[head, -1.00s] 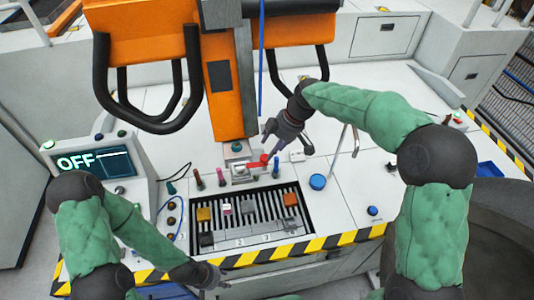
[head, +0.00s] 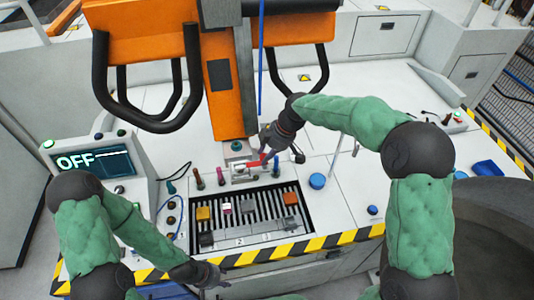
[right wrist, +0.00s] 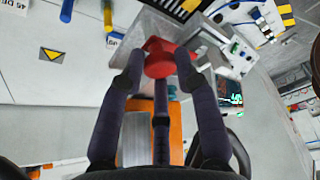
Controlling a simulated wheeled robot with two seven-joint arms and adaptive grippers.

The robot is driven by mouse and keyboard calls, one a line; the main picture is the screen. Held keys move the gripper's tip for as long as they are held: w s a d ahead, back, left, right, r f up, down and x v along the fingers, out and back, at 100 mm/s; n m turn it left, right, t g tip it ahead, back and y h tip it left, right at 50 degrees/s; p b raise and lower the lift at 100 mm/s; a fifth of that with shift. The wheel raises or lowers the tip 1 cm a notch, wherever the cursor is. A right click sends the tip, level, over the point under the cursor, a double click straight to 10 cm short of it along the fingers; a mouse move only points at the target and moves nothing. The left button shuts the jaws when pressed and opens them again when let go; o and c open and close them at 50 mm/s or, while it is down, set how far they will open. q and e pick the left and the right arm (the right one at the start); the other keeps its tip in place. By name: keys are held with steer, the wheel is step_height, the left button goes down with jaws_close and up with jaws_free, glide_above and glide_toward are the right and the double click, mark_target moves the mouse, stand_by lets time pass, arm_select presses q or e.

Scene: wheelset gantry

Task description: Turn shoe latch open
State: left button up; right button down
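The red latch handle (head: 255,163) sits on a small metal block (head: 240,174) just behind the slotted tray, below the orange column. In the right wrist view the red handle (right wrist: 160,58) lies between the fingertips. My right gripper (head: 265,155) reaches down to the handle from the right and behind.
A slotted tray (head: 220,228) with several coloured blocks lies in front of the latch. A blue knob (head: 317,181) is to the right. An OFF screen (head: 90,160) is at left. The orange column (head: 228,110) rises close behind.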

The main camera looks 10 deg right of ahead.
stand_by(0.3)
steer(key=m, duration=0.2)
steer(key=m+t+h+b, duration=0.1)
steer(key=m, duration=0.1)
steer(key=shift+s+a+m+t, duration=0.1)
steer(key=shift+a+m+t, duration=0.05)
steer(key=shift+m+t, duration=0.2)
steer(key=m+b, duration=0.1)
steer(key=m, duration=0.2)
steer(key=shift+a+t+h, duration=0.1)
steer(key=shift+t+h, duration=0.15)
steer(key=shift+h, duration=0.15)
steer(key=m+b, duration=0.2)
steer(key=m+h+b, duration=0.1)
steer(key=m+b, duration=0.1)
steer(key=m+h+b, duration=0.1)
steer(key=m, duration=0.1)
steer(key=shift+a+t+b, duration=0.25)
steer(key=shift+t+b, duration=0.05)
steer(key=shift+b, duration=0.1)
steer(key=m+h+b, duration=0.1)
steer(key=m, duration=0.2)
steer(key=shift+r+b, duration=0.1)
steer(key=shift+b, duration=0.3)
steer(key=shift+m+h+b, duration=0.3)
steer(key=shift+m+h, duration=0.1)
steer(key=shift+m, duration=0.15)
steer(key=shift+r, duration=0.15)
